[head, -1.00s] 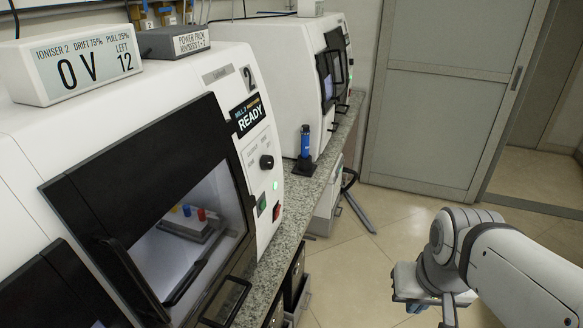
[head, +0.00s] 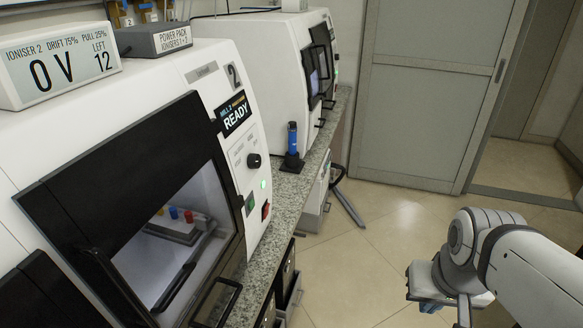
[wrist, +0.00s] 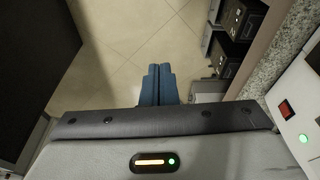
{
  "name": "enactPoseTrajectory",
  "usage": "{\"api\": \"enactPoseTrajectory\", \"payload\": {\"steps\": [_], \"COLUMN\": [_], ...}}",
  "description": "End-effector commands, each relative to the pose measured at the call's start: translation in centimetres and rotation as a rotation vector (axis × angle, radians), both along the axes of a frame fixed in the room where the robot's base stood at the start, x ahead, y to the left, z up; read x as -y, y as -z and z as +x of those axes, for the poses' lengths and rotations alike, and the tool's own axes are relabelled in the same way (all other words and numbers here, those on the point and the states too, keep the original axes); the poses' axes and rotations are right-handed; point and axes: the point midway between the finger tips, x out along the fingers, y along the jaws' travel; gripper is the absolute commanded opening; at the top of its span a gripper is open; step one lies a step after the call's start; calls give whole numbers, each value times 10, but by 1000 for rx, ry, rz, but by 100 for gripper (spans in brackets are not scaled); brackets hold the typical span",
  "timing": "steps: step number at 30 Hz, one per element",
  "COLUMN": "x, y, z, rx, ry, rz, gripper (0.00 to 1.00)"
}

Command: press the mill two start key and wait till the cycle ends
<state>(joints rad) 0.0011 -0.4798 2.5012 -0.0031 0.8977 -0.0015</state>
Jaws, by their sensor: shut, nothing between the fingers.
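Mill two (head: 238,84) is the white machine at the left in the head view, marked 2. Its display (head: 235,114) reads READY. A green key (head: 250,204) and a red key (head: 265,210) sit side by side low on its front panel, below a black knob (head: 254,160) and a lit green lamp (head: 263,184). The red key (wrist: 286,108) also shows at the right edge of the wrist view. My gripper (wrist: 158,72) is shut and empty, its blue fingers together over the floor. In the head view it is at the lower right, well apart from the keys.
Behind mill two's dark window stand small coloured pieces (head: 181,214) on a grey block. A granite counter edge (head: 290,210) runs along the machines, with a blue device (head: 292,140) on it. Open drawers (head: 292,294) jut out below. The floor (head: 375,240) to the right is clear.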

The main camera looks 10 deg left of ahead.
Motion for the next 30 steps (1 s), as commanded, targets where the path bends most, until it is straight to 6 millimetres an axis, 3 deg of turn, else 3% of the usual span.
{"api": "enactPoseTrajectory", "payload": {"steps": [5,10,14,18,21,24,27,30], "x": [0,-14,-52,-117,-164,-205,-232,-247], "y": [-2,-6,-6,-1,4,9,13,15], "z": [25,94,150,189,199,197,191,186], "rx": [54,236,384,445,418,343,268,218], "ry": [72,212,293,338,362,376,388,395], "rz": [-17,8,146,400,591,751,858,917], "gripper": [0,0,0,0,0,0,0,0]}}
